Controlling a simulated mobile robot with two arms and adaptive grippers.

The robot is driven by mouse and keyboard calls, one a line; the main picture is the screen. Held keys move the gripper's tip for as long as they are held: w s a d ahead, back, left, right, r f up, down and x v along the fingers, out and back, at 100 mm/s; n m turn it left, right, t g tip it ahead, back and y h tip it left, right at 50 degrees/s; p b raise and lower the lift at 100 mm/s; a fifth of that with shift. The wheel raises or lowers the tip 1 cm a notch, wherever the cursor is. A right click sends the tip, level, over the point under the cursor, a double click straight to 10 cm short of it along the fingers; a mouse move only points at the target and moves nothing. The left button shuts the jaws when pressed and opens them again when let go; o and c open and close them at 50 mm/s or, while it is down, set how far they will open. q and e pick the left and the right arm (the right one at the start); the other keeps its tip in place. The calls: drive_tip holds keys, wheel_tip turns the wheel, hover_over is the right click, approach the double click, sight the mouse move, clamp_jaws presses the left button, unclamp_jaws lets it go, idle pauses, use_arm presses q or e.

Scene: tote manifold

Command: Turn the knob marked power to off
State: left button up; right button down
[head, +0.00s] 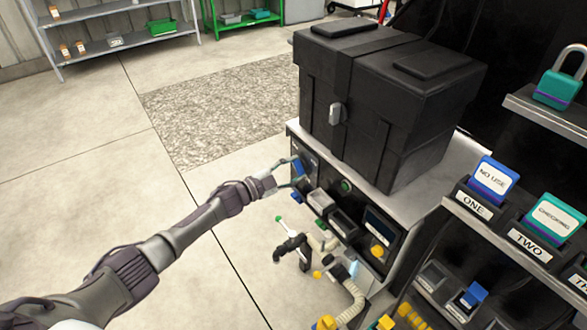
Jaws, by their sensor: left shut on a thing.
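My left gripper (293,173) reaches in from the left to the upper left of a dark control panel on the front of a grey cabinet (419,176). It is shut on a blue knob (299,166), with one finger on each side. The lettering by the knob is too small to read, so I cannot tell its marking or which way it points. My right gripper is not in view.
A black case (385,95) stands on the cabinet. A green button (346,186), yellow knob (377,251), valve and hose (352,300) lie right of and below my gripper. A rack with labelled slots (529,240) is at right. Open floor (90,190) lies left.

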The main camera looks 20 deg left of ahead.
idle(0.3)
use_arm(q)
drive_tip(key=o, duration=1.2)
drive_tip(key=shift+c, duration=0.2)
drive_tip(key=shift+s+a, duration=0.1)
drive_tip(key=v, duration=1.1)
drive_tip(key=shift+s+a, duration=0.25)
drive_tip(key=shift+s, duration=0.05)
